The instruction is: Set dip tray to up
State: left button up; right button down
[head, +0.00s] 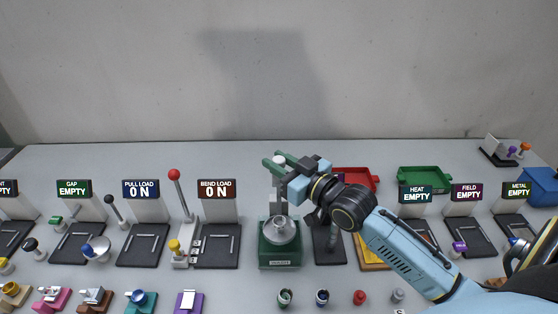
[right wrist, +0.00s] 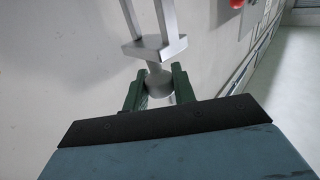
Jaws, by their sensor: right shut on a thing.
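A green-based station (head: 280,256) with a grey bowl-like top stands near the middle of the table, and a grey metal piece rises above it. No label on it reads clearly as dip tray. My right gripper (head: 281,160) is above this station, its green fingers shut on a grey metal part. In the right wrist view the fingers (right wrist: 160,88) sit on either side of a grey cylinder (right wrist: 158,82). A flat plate and two long prongs extend beyond that cylinder. Whether the held part joins the base is hard to tell. My left gripper is out of view.
Left of the station are a red-knobbed lever (head: 174,175) and the BEND LOAD sign (head: 217,189), reading ON. Right are a red bin (head: 358,177), a green bin (head: 424,178) and the HEAT sign (head: 415,194). Several small parts line the front. A wall stands behind.

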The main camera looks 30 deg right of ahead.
jog(key=shift+r+t, duration=0.3)
jog(key=shift+r, duration=0.05)
jog(key=c, duration=1.5)
grip_release()
jog(key=o, duration=0.3)
jog(key=shift+f, duration=0.1)
jog(key=shift+b+v, duration=0.75)
jog(key=shift+v, duration=5.95)
